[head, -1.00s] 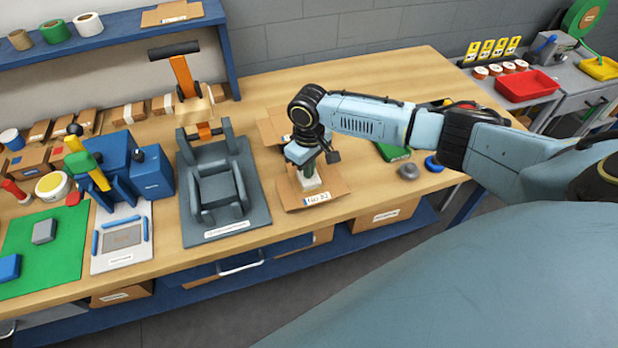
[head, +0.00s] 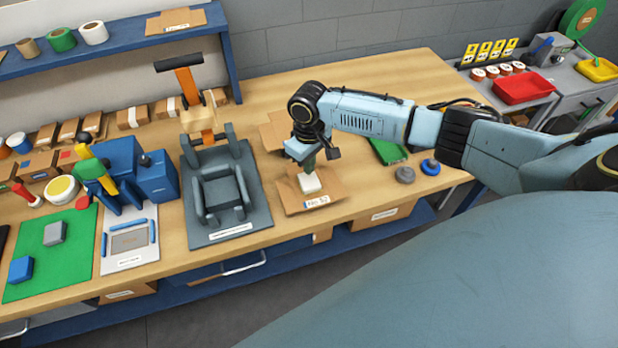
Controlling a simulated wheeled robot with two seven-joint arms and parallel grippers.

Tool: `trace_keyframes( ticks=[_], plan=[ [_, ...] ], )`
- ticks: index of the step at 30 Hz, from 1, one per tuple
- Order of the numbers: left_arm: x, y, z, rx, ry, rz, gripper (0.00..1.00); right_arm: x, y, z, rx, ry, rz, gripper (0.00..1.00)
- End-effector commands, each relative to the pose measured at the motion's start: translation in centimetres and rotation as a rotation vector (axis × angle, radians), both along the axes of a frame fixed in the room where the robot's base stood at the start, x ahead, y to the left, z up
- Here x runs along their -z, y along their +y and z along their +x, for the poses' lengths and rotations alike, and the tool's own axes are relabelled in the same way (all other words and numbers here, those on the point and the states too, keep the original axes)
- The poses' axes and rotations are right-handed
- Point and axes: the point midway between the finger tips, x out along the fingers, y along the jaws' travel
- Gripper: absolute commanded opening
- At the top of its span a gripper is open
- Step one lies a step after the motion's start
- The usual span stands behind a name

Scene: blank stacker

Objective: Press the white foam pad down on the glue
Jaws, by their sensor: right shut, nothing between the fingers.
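The white foam pad (head: 310,184) lies flat on an open cardboard piece (head: 293,205) near the front edge of the bench. My right gripper (head: 308,167) is shut and empty. It points down just above and behind the pad; I cannot tell whether its tips touch the pad. No glue shows; whatever is under the pad is hidden. My left gripper is not in view.
A dark grey fixture (head: 225,231) stands left of the cardboard. A grey round piece (head: 405,175) and a blue one (head: 430,167) lie to the right, beside a green board (head: 388,151).

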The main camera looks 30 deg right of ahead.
Motion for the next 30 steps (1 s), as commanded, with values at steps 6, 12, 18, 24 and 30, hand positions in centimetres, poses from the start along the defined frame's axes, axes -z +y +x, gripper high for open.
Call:
trace_keyframes(
  ticks=[6, 12, 18, 24, 30],
  plan=[
    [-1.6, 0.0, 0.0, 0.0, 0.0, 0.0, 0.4, -1.5, 0.0, 0.0, 0.0, -0.001, 0.001, 0.0],
    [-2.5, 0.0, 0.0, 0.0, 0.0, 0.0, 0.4, -2.5, 0.0, 0.0, 0.0, -0.001, 0.0, 0.0],
    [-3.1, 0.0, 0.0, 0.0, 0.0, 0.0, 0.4, -3.6, 0.0, 0.0, 0.0, -0.001, 0.0, 0.0],
    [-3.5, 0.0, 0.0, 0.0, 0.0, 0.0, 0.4, -4.5, 0.0, 0.0, 0.0, -0.002, 0.001, 0.0],
    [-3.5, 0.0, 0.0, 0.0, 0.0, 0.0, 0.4, -4.5, 0.0, 0.0, 0.001, -0.001, 0.0, 0.0]
  ],
)
